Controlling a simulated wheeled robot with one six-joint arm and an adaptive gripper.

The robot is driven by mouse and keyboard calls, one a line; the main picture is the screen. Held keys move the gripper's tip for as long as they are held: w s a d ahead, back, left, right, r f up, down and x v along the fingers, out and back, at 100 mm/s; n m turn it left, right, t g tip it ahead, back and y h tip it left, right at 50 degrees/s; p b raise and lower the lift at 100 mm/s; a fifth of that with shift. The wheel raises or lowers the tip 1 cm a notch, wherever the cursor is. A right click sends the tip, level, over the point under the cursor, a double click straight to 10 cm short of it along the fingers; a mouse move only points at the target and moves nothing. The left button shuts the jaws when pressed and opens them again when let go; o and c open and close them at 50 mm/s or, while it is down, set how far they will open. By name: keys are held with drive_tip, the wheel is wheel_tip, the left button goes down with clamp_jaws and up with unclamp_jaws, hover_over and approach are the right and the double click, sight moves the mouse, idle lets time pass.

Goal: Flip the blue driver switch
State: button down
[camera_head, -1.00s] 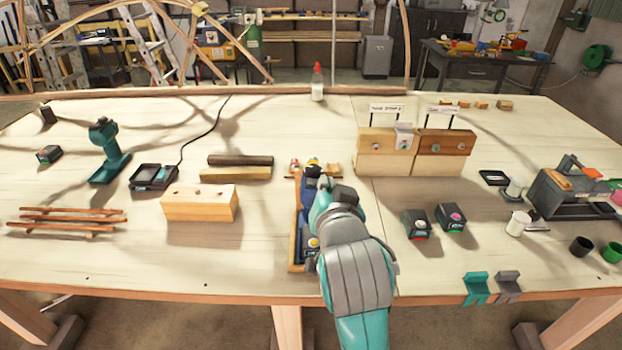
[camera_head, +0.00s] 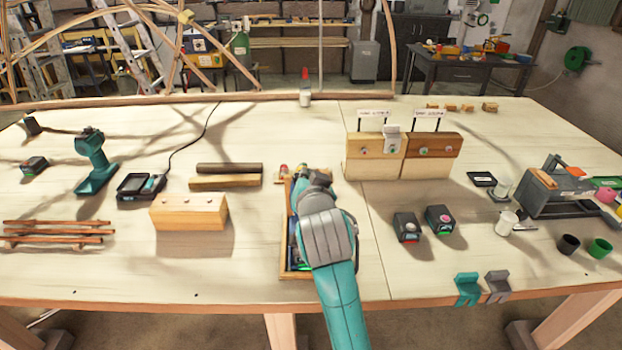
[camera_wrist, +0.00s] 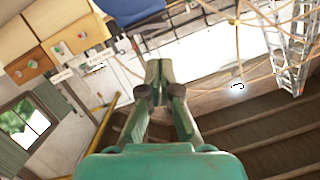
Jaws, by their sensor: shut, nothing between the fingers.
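My gripper (camera_head: 314,178) is over the far end of a shallow wooden tray (camera_head: 296,276) at the middle of the table. In the wrist view its two fingers (camera_wrist: 158,72) are together, with nothing between them. My arm covers most of the tray, so the blue piece in it is nearly all hidden. A blue piece (camera_wrist: 122,16) shows at the top edge of the wrist view, apart from the fingertips. A teal power driver (camera_head: 91,160) stands upright at the left, far from my gripper. I cannot make out a switch on either.
Wooden blocks (camera_head: 425,168) with round buttons and signs stand right of my gripper. Two batteries (camera_head: 407,227) sit right of my arm. Table before the pale block is clear.

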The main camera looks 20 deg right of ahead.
drive_tip(key=shift+w+a+f, duration=0.1)
drive_tip(key=shift+a+f, duration=0.1)
drive_tip(key=shift+f, duration=0.4)
drive_tip(key=shift+a+f, duration=0.2)
drive_tip(key=shift+f, duration=0.4)
